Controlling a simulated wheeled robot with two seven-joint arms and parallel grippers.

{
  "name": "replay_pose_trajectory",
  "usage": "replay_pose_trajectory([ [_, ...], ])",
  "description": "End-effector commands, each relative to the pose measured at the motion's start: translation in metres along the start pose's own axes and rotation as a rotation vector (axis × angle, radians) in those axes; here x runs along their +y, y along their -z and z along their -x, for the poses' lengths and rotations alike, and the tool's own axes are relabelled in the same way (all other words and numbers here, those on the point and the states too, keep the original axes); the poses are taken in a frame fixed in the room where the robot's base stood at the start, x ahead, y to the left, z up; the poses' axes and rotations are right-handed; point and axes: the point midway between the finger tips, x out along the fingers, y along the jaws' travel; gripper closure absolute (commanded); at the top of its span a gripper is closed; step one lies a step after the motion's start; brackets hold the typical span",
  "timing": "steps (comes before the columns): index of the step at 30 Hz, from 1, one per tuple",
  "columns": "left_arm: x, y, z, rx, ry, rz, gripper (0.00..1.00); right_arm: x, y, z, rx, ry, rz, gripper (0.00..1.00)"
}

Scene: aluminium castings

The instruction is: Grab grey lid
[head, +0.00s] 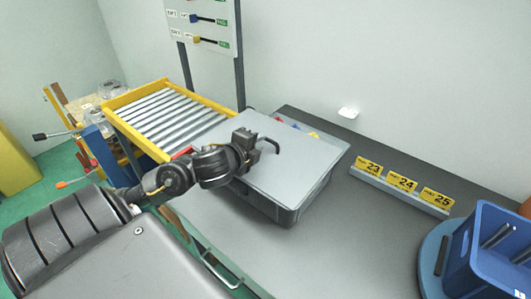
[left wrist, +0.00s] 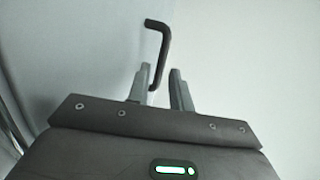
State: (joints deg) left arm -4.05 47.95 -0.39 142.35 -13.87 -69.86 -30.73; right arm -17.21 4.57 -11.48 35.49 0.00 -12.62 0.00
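The grey lid (head: 305,165) lies flat on a grey box (head: 285,214) on the workbench. A thin dark bent handle (head: 273,144) stands on the lid. My left gripper (head: 256,142) is over the lid's left part, close to the handle. In the left wrist view its two fingers (left wrist: 160,92) are apart, and the lower end of the handle (left wrist: 160,40) shows between the fingertips. I cannot tell whether either finger touches it. The lid's pale surface (left wrist: 250,65) fills the right of that view. My right gripper is not in view.
A yellow-framed roller conveyor (head: 165,108) stands left of the box. Number plates 23, 24 and 25 (head: 402,184) stand on the bench at right. A blue crate (head: 492,252) is at the far right. The bench (head: 350,240) is clear in front of the plates.

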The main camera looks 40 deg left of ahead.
Motion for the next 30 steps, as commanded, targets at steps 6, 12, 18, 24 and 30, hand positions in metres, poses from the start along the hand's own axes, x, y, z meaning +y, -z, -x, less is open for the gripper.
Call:
replay_pose_trajectory([
  [6,0.000,-0.002,-0.023,-0.002,0.000,0.003,0.78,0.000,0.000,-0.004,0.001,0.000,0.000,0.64],
  [12,-0.001,-0.001,-0.027,0.000,0.000,0.001,0.78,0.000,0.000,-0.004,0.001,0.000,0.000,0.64],
  [18,-0.001,-0.001,-0.026,-0.001,0.000,0.001,0.90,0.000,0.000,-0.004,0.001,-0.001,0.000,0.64],
  [24,0.000,-0.001,-0.026,-0.001,0.000,0.001,1.00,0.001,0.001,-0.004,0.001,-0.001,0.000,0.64],
  [30,-0.001,-0.001,-0.026,-0.001,0.000,0.001,1.00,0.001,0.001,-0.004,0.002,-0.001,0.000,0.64],
])
